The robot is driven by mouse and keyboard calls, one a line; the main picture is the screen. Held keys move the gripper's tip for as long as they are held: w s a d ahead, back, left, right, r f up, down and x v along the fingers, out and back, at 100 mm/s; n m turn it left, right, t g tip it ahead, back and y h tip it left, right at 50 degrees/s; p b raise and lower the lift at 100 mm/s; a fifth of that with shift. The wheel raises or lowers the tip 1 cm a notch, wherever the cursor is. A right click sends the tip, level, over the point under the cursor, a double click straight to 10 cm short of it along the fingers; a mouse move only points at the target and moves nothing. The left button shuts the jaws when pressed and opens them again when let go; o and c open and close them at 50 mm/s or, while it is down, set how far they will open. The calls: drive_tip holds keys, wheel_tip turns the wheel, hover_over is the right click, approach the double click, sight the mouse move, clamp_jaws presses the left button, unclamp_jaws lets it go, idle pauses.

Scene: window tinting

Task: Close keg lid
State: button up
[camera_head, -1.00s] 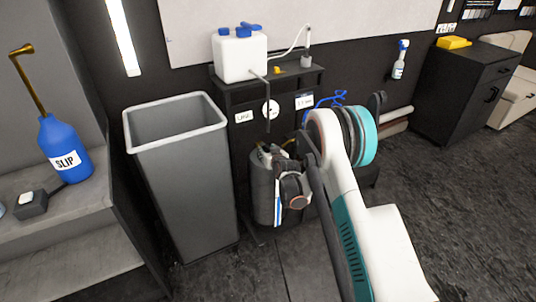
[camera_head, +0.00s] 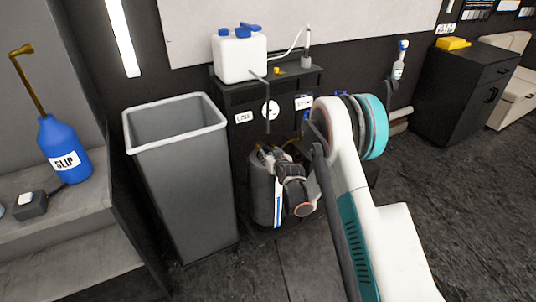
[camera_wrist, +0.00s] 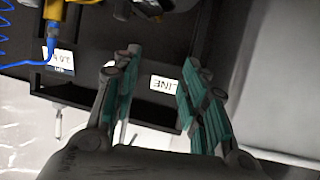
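The keg (camera_head: 262,195) is a dark grey upright cylinder in the head view, standing below the black wall shelf, right of the grey bin.
A tall grey bin (camera_head: 185,190) stands left of the keg. Above is a black shelf (camera_head: 285,80) with a white jug (camera_head: 238,55); its LINE label (camera_wrist: 172,83) shows between my fingers. A yellow fitting with a blue coiled hose (camera_wrist: 52,25) is at upper left. Floor is free at right.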

drive_tip(key=v, duration=0.8)
drive_tip(key=shift+a+f, duration=0.1)
